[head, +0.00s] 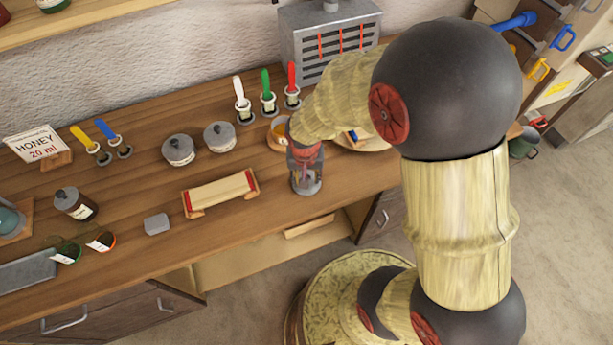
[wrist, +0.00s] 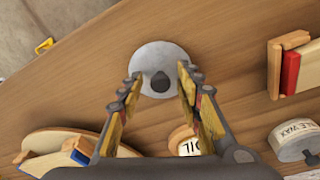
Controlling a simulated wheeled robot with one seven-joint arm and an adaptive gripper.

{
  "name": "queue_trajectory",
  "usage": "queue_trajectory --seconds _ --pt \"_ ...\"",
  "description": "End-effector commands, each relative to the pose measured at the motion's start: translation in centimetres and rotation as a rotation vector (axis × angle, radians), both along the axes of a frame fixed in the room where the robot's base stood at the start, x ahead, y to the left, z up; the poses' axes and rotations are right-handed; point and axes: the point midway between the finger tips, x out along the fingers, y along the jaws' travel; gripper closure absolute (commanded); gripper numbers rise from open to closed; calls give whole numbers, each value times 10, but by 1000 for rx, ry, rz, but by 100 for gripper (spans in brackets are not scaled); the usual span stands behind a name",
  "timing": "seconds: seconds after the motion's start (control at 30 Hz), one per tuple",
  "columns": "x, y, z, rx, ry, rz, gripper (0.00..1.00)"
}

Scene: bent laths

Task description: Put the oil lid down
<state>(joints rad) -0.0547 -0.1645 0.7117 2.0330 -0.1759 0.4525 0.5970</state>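The oil lid is a round grey disc (wrist: 150,50) with a dark knob, and it appears to lie flat on the wooden bench near its front edge. In the head view only a grey part (head: 306,188) shows under my gripper (head: 305,172). In the wrist view my gripper (wrist: 159,72) is open, its two fingers on either side of the knob with a visible gap to each. The jar labelled OIL (wrist: 187,144) stands nearby without a lid; its amber top also shows in the head view (head: 276,134), partly hidden by my arm.
A wooden holder with red strips (head: 220,193) is left of my gripper. A round wooden board (wrist: 65,140) with a blue item is on the other side. The bench's front edge is close.

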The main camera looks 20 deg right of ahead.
Motion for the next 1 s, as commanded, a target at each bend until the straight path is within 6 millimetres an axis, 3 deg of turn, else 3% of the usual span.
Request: queue_trajectory --seconds 0.23,0.7,1.0 --pt "1 1 12 0 -4 0 65" --pt "-10 7 101 0 -4 0 65" --pt "-16 8 135 2 -18 14 65"
